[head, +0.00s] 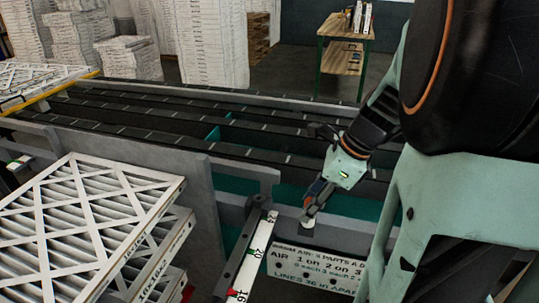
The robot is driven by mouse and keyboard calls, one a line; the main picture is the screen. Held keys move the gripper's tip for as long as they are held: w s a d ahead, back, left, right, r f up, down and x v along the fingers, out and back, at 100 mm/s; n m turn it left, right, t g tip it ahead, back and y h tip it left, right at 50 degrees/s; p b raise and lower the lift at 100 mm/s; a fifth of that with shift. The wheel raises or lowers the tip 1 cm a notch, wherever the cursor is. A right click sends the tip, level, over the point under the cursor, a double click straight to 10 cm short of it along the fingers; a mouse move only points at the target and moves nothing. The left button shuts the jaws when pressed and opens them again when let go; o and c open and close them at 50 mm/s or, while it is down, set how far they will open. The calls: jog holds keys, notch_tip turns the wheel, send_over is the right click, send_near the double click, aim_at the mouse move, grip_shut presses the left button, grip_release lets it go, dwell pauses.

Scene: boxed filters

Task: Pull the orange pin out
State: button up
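My gripper (311,205) points down and to the left at the end of my arm, above the grey rail beside the conveyor. It is small and dark here, with a reddish-orange patch near its fingers. I cannot tell whether that patch is the orange pin or part of the gripper. A small white round piece (308,223) shows right under the fingertips, touching or nearly touching them. No orange pin is plainly visible; the fingers may hide it. Whether the fingers are open or shut does not show.
A ruler-like strip (251,254) and a white lettered sign (315,268) are just below the gripper. Stacked pleated filters (85,215) fill the lower left. The dark conveyor (130,115) runs behind. A wooden-topped table (345,27) stands at the back. My arm covers the right side.

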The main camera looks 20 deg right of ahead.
jog(key=shift+c, duration=0.2)
grip_shut()
jog(key=shift+r, duration=0.2)
jog(key=shift+r+p, duration=2.85)
jog(key=shift+p, duration=0.35)
jog(key=shift+r, duration=0.2)
notch_tip(320, 180, up, 9)
jog(key=p, duration=0.9)
